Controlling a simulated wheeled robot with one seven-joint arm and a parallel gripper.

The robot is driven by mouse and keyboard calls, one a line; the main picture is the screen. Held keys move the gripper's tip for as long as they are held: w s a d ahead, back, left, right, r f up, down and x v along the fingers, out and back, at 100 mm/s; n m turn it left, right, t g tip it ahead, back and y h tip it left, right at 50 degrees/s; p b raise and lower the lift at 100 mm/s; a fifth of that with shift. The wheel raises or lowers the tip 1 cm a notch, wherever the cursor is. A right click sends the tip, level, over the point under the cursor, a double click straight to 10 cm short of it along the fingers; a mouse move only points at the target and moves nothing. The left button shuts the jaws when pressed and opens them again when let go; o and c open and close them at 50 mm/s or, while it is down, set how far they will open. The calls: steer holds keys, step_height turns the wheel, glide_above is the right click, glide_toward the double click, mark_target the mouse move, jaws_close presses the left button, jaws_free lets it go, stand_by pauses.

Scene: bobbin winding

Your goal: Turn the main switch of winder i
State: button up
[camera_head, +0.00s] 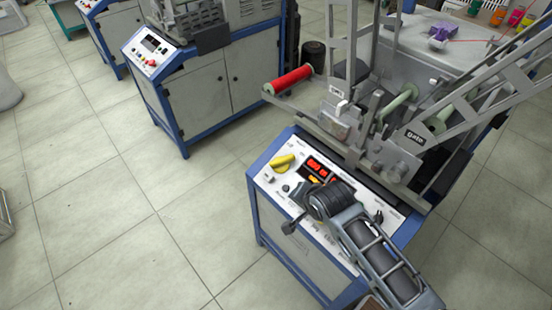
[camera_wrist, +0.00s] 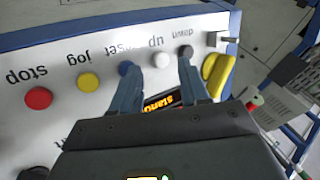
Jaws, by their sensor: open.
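The nearest winder has a sloped white control panel (camera_head: 262,187) with a blue frame. A yellow rotary handle (camera_head: 282,163), which looks like the main switch, sits at the panel's upper left. It also shows in the wrist view (camera_wrist: 217,75), just right of the right finger, apart from it as far as I can tell. My gripper (camera_wrist: 158,68) is open and empty over the panel, its fingers on either side of a white button (camera_wrist: 161,60). In the head view my gripper covers the panel's middle, and its fingertips are hard to make out.
A row of buttons includes a red stop button (camera_wrist: 39,98) and a yellow jog button (camera_wrist: 88,83). A lit display (camera_head: 318,168) is partly behind my gripper. A red roll (camera_head: 289,80) sticks out above the panel.

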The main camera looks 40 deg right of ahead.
mark_target(276, 161)
steer(key=w+m, duration=0.1)
steer(key=w, duration=0.1)
steer(key=w+d+r+m+g, duration=0.1)
steer(key=w, duration=0.1)
steer(key=w+d+r+m, duration=0.1)
steer(key=w, duration=0.2)
steer(key=shift+d+m+g, duration=0.15)
steer(key=shift+m+g, duration=0.25)
steer(key=w+d+r+m+g+y, duration=0.1)
steer(key=w+d+r+m+g, duration=0.1)
steer(key=w+r+m, duration=0.4)
steer(key=shift+n, duration=0.8)
steer(key=x, duration=0.6)
steer(key=a+x, duration=0.1)
steer(key=x, duration=0.1)
steer(key=shift+w+d+f, duration=0.1)
steer(key=shift+w+f, duration=0.1)
steer(key=shift+f, duration=0.2)
jaws_close()
